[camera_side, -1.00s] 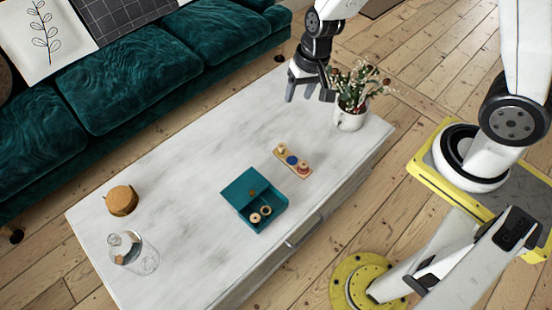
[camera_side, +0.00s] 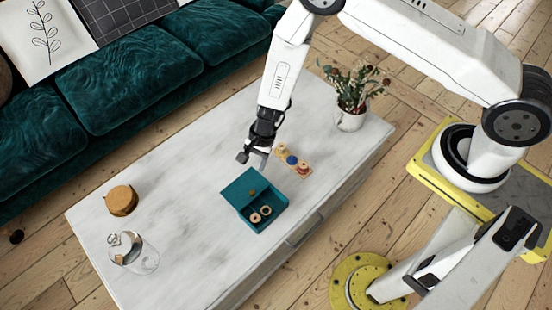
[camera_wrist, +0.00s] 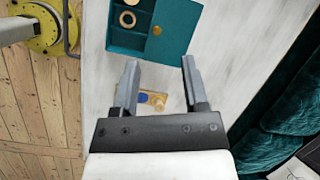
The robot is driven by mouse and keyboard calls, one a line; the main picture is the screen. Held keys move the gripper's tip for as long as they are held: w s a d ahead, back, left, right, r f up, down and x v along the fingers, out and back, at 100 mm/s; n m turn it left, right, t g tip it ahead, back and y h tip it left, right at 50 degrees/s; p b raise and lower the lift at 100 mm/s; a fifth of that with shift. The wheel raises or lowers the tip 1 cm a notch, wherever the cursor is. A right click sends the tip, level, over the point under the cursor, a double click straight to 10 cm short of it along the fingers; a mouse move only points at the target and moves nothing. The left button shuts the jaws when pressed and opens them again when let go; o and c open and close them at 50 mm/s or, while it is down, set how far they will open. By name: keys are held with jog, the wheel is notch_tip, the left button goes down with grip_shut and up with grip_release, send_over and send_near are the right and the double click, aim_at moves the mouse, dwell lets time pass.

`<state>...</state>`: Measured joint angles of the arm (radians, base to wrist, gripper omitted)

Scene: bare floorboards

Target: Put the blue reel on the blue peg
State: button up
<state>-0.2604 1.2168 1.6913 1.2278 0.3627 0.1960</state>
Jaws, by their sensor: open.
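A small wooden peg board (camera_side: 278,154) lies on the white table. Its middle spot is blue (camera_side: 292,160); I cannot tell whether this is the blue peg alone or a reel on it. A reddish piece (camera_side: 303,168) is at one end and a pale one (camera_side: 282,149) at the other. A teal box (camera_side: 275,221) beside the board holds two pale, ring-like reels (camera_side: 255,218); no blue shows on them. My gripper (camera_side: 254,158) is open and empty, above the table near box and board. In the wrist view the board (camera_wrist: 160,98) lies between the fingers, partly hidden.
A potted plant (camera_side: 351,118) stands at the table's far right end. A cork-coloured round pot (camera_side: 121,200) and a clear glass jar (camera_side: 140,257) stand at the left. A teal sofa (camera_side: 130,85) runs behind. The table's middle left is clear.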

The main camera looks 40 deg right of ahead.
aim_at(255, 219)
jog(key=s+a+f+m, duration=0.1)
jog(key=f, duration=0.4)
jog(key=s+a+f+m, duration=0.1)
jog(key=s+f+m, duration=0.1)
jog(key=f, duration=0.3)
jog(key=s+a+f+m, duration=0.1)
jog(key=s+f+m, duration=0.1)
jog(key=f, duration=0.3)
jog(key=shift+a+f+y, duration=0.1)
jog(key=shift+f+y, duration=0.1)
jog(key=shift+y, duration=0.1)
jog(key=shift+x, duration=1.25)
jog(key=shift+f, duration=0.15)
jog(key=shift+x, duration=2.45)
jog(key=shift+s, duration=0.1)
grip_shut()
